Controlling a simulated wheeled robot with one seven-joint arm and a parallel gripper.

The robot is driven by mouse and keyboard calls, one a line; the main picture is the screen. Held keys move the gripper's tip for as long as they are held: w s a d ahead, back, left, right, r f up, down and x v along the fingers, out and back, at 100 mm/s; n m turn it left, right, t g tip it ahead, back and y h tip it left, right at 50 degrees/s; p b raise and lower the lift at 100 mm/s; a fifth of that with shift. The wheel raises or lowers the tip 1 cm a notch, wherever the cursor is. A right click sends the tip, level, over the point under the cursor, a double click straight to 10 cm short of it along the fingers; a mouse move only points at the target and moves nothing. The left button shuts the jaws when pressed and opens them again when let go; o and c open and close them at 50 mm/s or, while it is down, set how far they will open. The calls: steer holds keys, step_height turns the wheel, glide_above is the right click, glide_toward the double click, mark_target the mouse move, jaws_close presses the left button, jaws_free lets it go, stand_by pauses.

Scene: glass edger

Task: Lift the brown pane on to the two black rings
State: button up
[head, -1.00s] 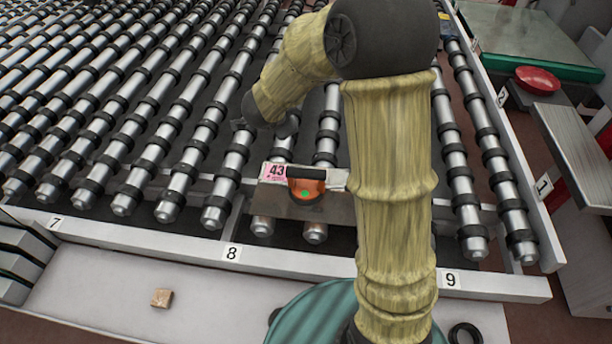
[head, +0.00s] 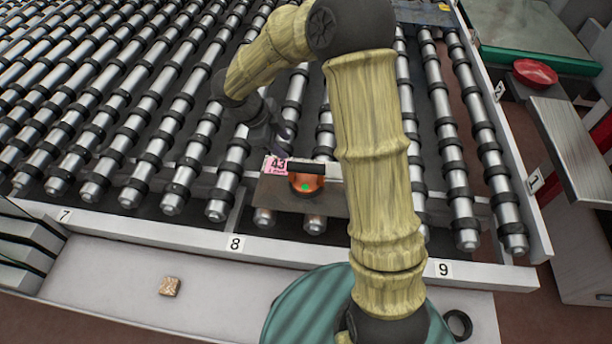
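The brown pane (head: 272,197) lies flat across the front ends of the rollers, above label 8. A pink label reading 43 (head: 274,168) is at its back left corner. An orange suction lifter (head: 305,187) with a black handle and a green dot sits on the pane. My gripper (head: 286,140) is behind the pane, apart from the handle; its fingers are dark, small and partly hidden, so I cannot tell their opening. Black rings circle the rollers, and one loose black ring (head: 459,324) lies on the front ledge at right. I cannot tell which two rings are meant.
Rows of rollers (head: 180,190) fill the left and back. A white rail (head: 330,255) with numbers 7, 8 and 9 runs along the front. A small tan block (head: 170,286) lies on the ledge. A red bowl (head: 535,72) stands at right. My arm hides part of the right.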

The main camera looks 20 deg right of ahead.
mark_target(302, 166)
steer(key=p+x, duration=0.2)
steer(key=x, duration=0.9)
steer(key=shift+w+d+f, duration=0.1)
steer(key=shift+d+f, duration=0.05)
steer(key=shift+f, duration=0.1)
steer(key=shift+p+x, duration=1.2)
steer(key=shift+x, duration=1.4)
steer(key=shift+w, duration=0.15)
steer(key=shift+r, duration=0.1)
jaws_close()
